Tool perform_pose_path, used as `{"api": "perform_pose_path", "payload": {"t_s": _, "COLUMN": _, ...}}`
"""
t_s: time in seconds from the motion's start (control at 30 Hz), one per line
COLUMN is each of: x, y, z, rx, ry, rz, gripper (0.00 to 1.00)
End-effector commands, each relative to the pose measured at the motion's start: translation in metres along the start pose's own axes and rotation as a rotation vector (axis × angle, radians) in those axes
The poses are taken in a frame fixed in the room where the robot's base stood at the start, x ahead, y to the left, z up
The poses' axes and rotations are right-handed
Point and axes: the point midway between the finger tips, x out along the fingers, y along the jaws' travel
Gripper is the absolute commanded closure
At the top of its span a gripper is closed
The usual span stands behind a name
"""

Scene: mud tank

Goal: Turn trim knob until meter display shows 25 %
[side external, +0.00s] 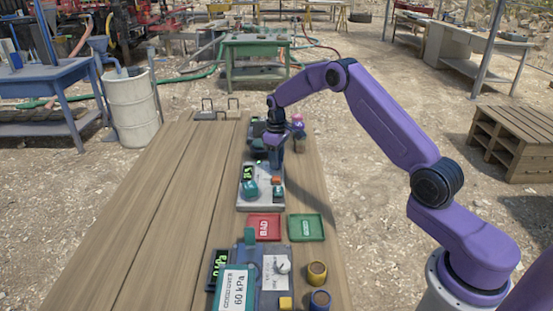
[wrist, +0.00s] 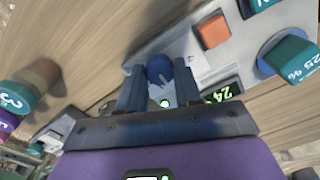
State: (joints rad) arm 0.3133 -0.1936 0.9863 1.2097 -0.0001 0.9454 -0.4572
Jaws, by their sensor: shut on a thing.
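The trim knob (wrist: 160,68) is dark blue and round, with a pale mark, and sits on a light grey meter panel (wrist: 187,45). My gripper (wrist: 159,82) is shut on it, one finger on each side. In the side view my gripper (side external: 274,142) reaches down at the far end of the panel (side external: 250,205) and hides the knob. The meter display (wrist: 224,93) has green digits, turned in the picture, that seem to read 24; part is hidden by a finger. A teal block marked 25 % (wrist: 291,58) stands on the panel.
An orange piece (wrist: 213,32) is on the panel. Red BAD (side external: 264,227) and green GOOD (side external: 306,228) trays lie nearer on the wooden table (side external: 150,210). A second device with a 60 kPa card (side external: 236,291) is closest.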

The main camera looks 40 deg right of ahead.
Motion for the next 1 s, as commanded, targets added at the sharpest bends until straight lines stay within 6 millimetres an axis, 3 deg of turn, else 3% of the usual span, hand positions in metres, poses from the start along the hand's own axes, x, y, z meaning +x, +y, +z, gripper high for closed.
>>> {"api": "perform_pose_path", "payload": {"t_s": 0.5, "x": -0.0009, "y": 0.0001, "z": -0.0001, "rx": 0.334, "ry": 0.000, "rz": 0.000, "gripper": 0.96}}
{"api": "perform_pose_path", "payload": {"t_s": 1.0, "x": -0.0011, "y": 0.0004, "z": 0.0000, "rx": 0.451, "ry": 0.000, "rz": 0.000, "gripper": 0.96}}
